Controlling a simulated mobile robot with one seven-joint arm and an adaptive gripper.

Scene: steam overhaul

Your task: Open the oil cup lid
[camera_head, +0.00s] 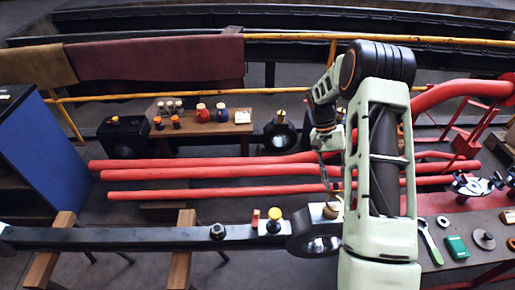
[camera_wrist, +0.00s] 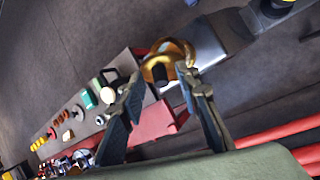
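A small brass oil cup (camera_head: 333,209) sits on top of the dark big-end block (camera_head: 315,240) of the long rod, partly hidden by my arm. In the wrist view the brass cup (camera_wrist: 156,71) shows as a rounded golden ring with a dark inside. I cannot tell the lid's angle. My gripper (camera_head: 330,190) is above the cup, small and partly hidden in the head view. In the wrist view my gripper (camera_wrist: 162,80) is open, its two fingers apart with the cup between or just beyond their tips. Contact is not clear.
The long dark rod (camera_head: 130,238) runs left on wooden trestles, with a yellow-topped item (camera_head: 274,221) on it. Red pipes (camera_head: 220,172) lie behind. A table at right holds a green box (camera_head: 457,247) and a wrench (camera_head: 430,241). A bench (camera_head: 240,128) stands at the back.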

